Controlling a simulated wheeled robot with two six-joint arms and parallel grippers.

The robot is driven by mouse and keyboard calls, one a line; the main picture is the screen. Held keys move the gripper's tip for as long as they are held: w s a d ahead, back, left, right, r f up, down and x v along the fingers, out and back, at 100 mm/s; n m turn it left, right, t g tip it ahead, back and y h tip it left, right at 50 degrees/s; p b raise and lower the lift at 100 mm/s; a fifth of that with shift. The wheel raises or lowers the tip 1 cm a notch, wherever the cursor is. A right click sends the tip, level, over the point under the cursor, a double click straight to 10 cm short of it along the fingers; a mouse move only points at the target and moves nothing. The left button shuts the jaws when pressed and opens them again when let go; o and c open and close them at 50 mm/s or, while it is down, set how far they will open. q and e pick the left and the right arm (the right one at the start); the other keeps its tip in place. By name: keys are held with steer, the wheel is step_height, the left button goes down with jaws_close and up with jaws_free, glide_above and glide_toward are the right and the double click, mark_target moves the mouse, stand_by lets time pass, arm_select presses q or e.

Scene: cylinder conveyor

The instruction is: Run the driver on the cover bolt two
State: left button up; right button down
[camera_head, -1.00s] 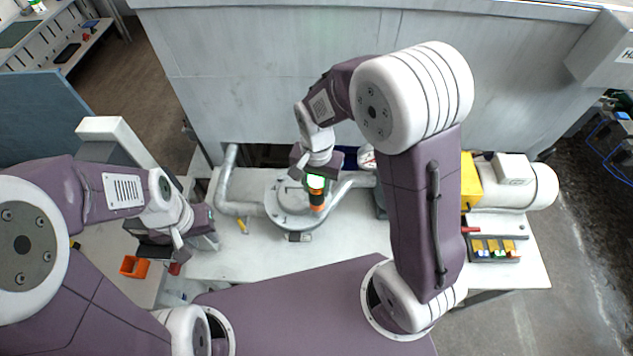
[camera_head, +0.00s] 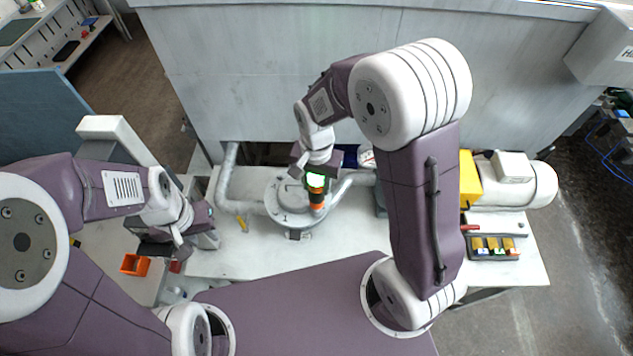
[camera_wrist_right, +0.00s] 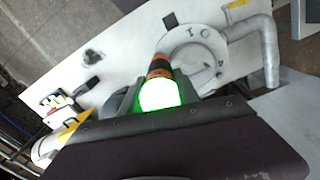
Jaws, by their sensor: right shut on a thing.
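My right gripper (camera_head: 315,178) is shut on the driver (camera_head: 317,198), an orange and black tool with a glowing green end. The driver stands over the right part of the round grey cover (camera_head: 287,203) on the table; its tip is hidden. In the right wrist view the driver (camera_wrist_right: 159,69) points at the edge of the cover (camera_wrist_right: 190,42), where a few bolt heads or holes show. I cannot tell which is bolt two. My left gripper (camera_head: 180,240) is at the left over the table's edge; its fingers are too unclear to judge.
Grey pipes (camera_head: 229,180) join the cover's housing. A yellow and white motor (camera_head: 510,183) and a tray with yellow bins (camera_head: 493,247) stand at the right. An orange bin (camera_head: 135,264) is at the left. The white table (camera_head: 345,245) is clear in front of the cover.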

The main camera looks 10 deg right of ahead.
steer(key=shift+f+b, duration=0.6)
steer(key=shift+f, duration=0.2)
stand_by(0.7)
steer(key=shift+s+f, duration=0.1)
steer(key=shift+f, duration=0.1)
stand_by(1.0)
steer(key=shift+r+p, duration=0.15)
steer(key=shift+p, duration=0.2)
stand_by(0.7)
